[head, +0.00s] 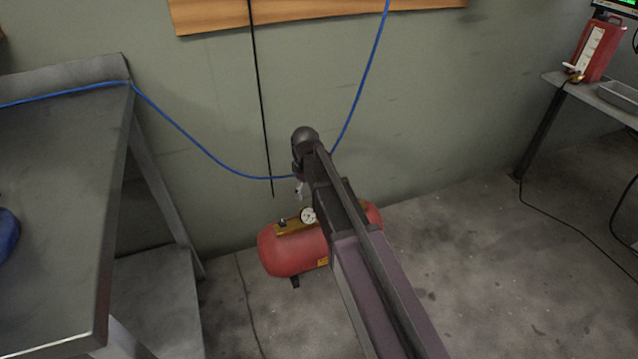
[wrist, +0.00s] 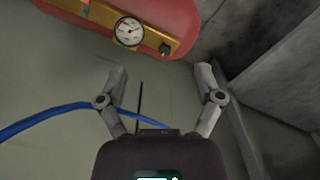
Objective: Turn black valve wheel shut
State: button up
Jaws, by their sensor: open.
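The black valve wheel (wrist: 165,49) is a small dark knob on the brass-coloured plate (wrist: 100,14) of a red tank (wrist: 178,18). It also shows as a small dark spot in the head view (head: 282,222), left of the round white gauge (head: 308,215). My gripper (wrist: 160,70) is open and empty, its two grey fingers spread apart. In the wrist view the wheel lies beyond the fingertips, between their lines, with no contact visible. In the head view the gripper hangs above the tank (head: 283,255), mostly hidden by my arm, which also covers the tank's right part.
A blue hose (head: 180,128) droops along the wall behind my arm, and a black cable (head: 262,110) hangs beside it. A metal table (head: 70,200) stands at left, and a bench (head: 560,82) with a red container (head: 600,48) at right. The floor right of the tank is clear.

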jog(key=shift+m, duration=0.9)
jog(key=shift+s+d+r+p, duration=1.45)
jog(key=shift+s+d+r, duration=0.2)
jog(key=shift+s+r, duration=0.05)
jog(key=s+d+m, duration=0.7)
jog(key=s+d, duration=0.3)
jog(key=s, duration=0.5)
notch_tip(320, 180, up, 32)
jog(key=p, duration=3.1)
jog(key=shift+s+d+m+p, duration=0.2)
jog(key=shift+m+p, duration=0.1)
jog(key=shift+p, duration=0.1)
